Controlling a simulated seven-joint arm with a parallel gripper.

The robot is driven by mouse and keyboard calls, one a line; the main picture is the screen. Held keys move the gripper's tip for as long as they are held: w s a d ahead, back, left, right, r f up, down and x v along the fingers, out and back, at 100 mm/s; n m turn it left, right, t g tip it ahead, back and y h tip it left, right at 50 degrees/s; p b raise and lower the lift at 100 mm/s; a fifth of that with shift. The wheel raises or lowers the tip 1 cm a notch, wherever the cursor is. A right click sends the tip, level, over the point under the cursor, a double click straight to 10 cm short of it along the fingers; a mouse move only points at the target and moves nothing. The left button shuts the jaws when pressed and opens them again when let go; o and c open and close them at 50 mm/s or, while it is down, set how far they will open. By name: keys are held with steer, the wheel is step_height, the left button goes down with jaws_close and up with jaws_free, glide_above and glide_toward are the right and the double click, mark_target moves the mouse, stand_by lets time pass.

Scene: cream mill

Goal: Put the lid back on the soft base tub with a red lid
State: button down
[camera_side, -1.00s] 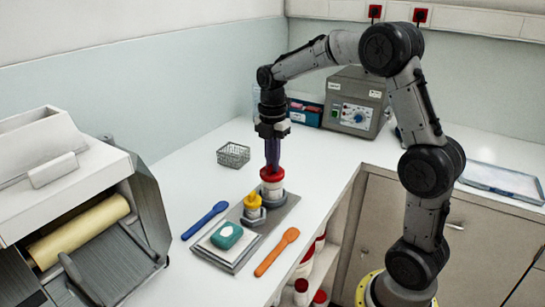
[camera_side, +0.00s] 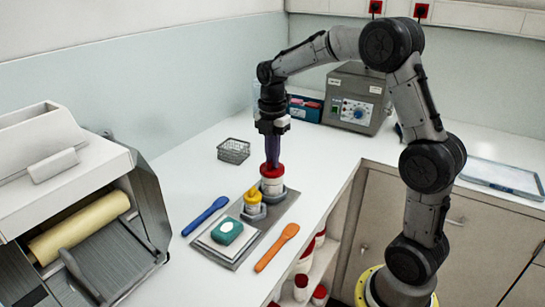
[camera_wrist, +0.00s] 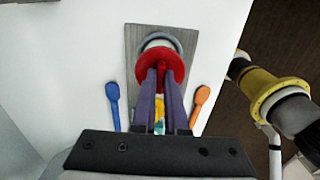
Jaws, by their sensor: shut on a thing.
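My gripper (camera_side: 272,160) points straight down and is shut on the red lid (camera_side: 271,170). The white soft base tub (camera_side: 272,188) stands upright in a grey ring holder at the far end of the grey board. The lid is directly over the tub's top; I cannot tell whether they touch or a small gap is left. In the wrist view the red lid (camera_wrist: 161,60) lies between my fingertips and covers most of the tub (camera_wrist: 158,42).
A yellow-topped tub (camera_side: 253,202) stands beside it on the board (camera_side: 233,262). A teal block (camera_side: 227,231) lies on a white tile. A blue spatula (camera_side: 205,216) and an orange spatula (camera_side: 277,247) flank the board. A wire basket (camera_side: 234,151) is behind.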

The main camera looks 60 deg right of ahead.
steer(key=shift+f, duration=0.6)
stand_by(1.4)
steer(key=c, duration=0.9)
jaws_free()
steer(key=shift+o, duration=0.4)
steer(key=o, duration=0.4)
steer(key=shift+o, duration=0.2)
steer(key=shift+r, duration=0.15)
steer(key=shift+r, duration=2.15)
